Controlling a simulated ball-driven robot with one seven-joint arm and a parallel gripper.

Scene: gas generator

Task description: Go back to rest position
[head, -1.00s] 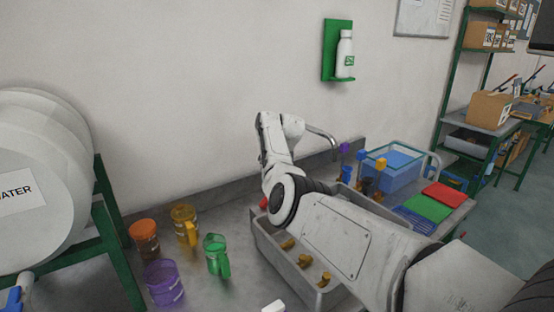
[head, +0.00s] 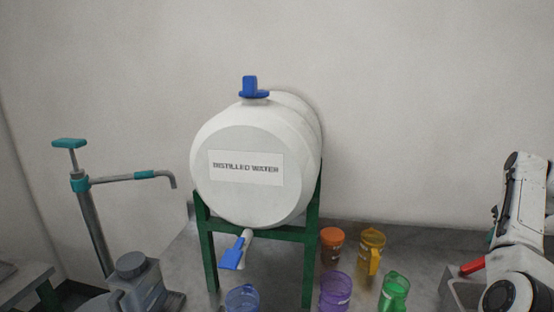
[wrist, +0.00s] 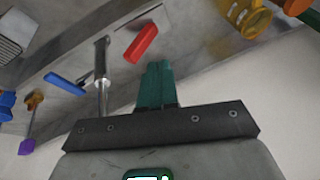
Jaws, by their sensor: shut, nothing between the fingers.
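My gripper (wrist: 156,72) shows in the wrist view as two teal fingers pressed together, with nothing between them. It hangs above the counter, close to a red handle (wrist: 141,43) and a metal tap (wrist: 101,78). In the head view my white arm stands at the right edge, beside the sink, and most of the gripper is hidden behind it. The red handle also shows there (head: 472,267), just left of the arm.
A white distilled water tank (head: 240,190) rests on a green stand (head: 312,235). Orange (head: 332,247), yellow (head: 372,252), purple (head: 335,290), green (head: 394,292) and blue (head: 242,299) vessels stand on the counter. A teal-handled pump (head: 92,220) is at left.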

